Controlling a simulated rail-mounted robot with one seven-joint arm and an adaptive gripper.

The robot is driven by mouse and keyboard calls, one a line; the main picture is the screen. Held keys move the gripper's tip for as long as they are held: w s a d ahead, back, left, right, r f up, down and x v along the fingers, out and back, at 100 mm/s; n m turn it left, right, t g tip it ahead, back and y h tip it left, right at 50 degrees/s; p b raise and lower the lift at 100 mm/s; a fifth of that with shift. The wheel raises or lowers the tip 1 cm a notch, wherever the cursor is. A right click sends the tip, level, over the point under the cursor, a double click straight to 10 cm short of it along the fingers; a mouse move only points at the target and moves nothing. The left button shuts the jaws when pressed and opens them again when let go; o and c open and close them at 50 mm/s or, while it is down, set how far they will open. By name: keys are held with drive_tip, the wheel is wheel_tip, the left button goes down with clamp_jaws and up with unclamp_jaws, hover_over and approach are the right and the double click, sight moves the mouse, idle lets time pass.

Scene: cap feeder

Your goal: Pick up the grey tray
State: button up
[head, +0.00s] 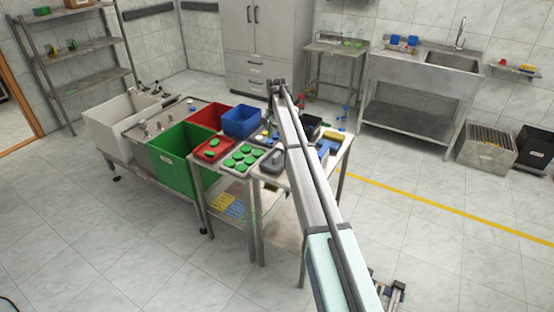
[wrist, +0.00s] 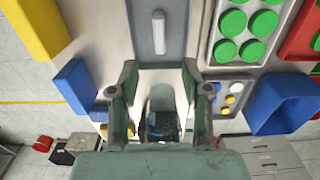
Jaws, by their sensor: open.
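A dark grey tray (wrist: 174,47) with a pale rounded bar on it lies on the steel table at the top middle of the wrist view. In the head view the grey tray (head: 270,165) is near the table's front, left of my arm. My gripper (wrist: 160,82) is open and empty, seen from the wrist. Its two fingers are apart and point toward the tray's near edge; I cannot tell the height between them.
A light tray of green caps (head: 243,160) stands left of the grey tray. A red tray (head: 214,149), blue bin (head: 240,122) and large green bin (head: 182,153) are further left. A blue block (wrist: 75,87) and yellow block (wrist: 37,28) lie on the other side.

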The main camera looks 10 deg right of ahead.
sight(276, 154)
wheel_tip(276, 154, down, 7)
drive_tip(key=shift+p, duration=1)
drive_tip(key=shift+f+p, duration=0.55)
drive_tip(key=shift+f, duration=0.1)
drive_tip(key=shift+s+f+p, duration=0.1)
drive_tip(key=shift+f+p, duration=0.75)
drive_tip(key=shift+f, duration=1.15)
clamp_jaws()
